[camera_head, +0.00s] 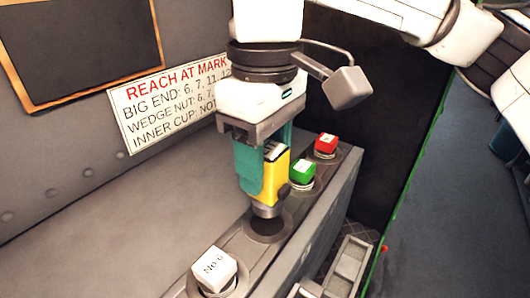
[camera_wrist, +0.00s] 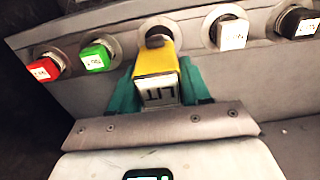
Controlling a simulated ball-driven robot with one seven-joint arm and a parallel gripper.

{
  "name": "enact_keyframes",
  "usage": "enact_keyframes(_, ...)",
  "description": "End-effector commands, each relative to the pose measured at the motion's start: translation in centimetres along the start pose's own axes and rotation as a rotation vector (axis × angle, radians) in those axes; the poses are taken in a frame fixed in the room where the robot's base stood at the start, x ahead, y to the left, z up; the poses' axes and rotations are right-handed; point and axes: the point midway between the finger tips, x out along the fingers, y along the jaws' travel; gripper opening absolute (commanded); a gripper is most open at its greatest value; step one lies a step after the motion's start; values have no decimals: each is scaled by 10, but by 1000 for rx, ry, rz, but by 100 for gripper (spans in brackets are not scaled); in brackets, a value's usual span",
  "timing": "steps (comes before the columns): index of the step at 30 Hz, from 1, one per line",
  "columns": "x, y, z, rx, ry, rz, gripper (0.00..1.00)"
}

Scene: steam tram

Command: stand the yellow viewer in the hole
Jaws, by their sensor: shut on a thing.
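The yellow viewer (camera_head: 271,181) is held upright between the teal fingers of my gripper (camera_head: 263,170). It has a white label on its top and a grey metal lower end. In the head view that lower end is just above or at the dark hole (camera_head: 266,226) in the raised grey strip; I cannot tell whether it has entered. In the wrist view, my gripper (camera_wrist: 160,97) is shut on the yellow viewer (camera_wrist: 155,62), and the dark hole (camera_wrist: 158,38) shows partly behind it.
Along the same strip stand a green block (camera_head: 302,171), a red block (camera_head: 326,143) and a white block (camera_head: 213,267). A black block (camera_wrist: 297,22) shows in the wrist view. A lettered sign (camera_head: 165,98) is on the wall behind. The grey shelf at left (camera_head: 120,210) is clear.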

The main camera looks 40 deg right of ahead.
Motion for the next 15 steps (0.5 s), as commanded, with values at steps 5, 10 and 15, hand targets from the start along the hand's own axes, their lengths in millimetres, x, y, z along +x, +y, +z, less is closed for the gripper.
enact_keyframes(5, 14, 0, 0, 0, 0, 0, 0)
enact_keyframes(10, 25, 0, 0, 0, -1, 0, 0)
enact_keyframes(15, 33, 0, 0, 0, 0, 0, 0)
